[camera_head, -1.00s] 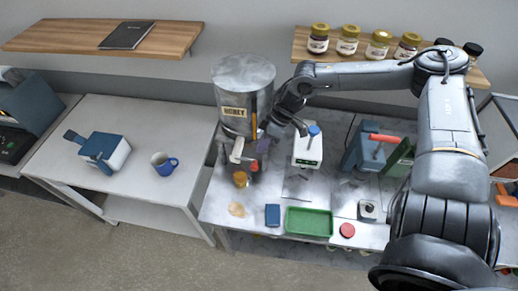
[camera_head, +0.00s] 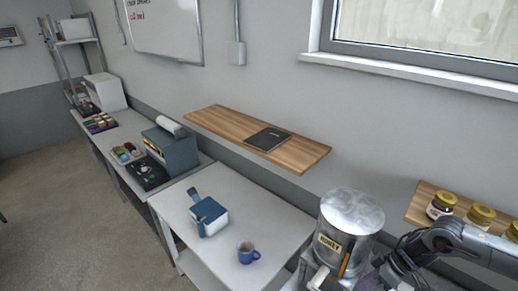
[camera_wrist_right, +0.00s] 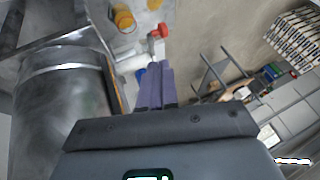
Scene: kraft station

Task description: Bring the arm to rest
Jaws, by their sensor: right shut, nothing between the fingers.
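My right arm (camera_head: 455,238) comes in at the lower right of the head view, beside the metal honey tank (camera_head: 352,208). Its hand is partly cut off by the bottom edge there. In the right wrist view my right gripper (camera_wrist_right: 154,70) has its two purple-grey fingers together, with nothing between them. The tank (camera_wrist_right: 60,105) fills the left of that view, close beside the hand. My left gripper is in neither current view.
A white table (camera_head: 215,248) holds a blue-and-white box (camera_head: 209,216) and a blue mug (camera_head: 248,253). A wooden shelf (camera_head: 220,125) bears a black notebook (camera_head: 268,138). Honey jars (camera_head: 441,205) stand on another shelf at right. In the wrist view, an amber jar (camera_wrist_right: 123,18) lies beyond the fingertips.

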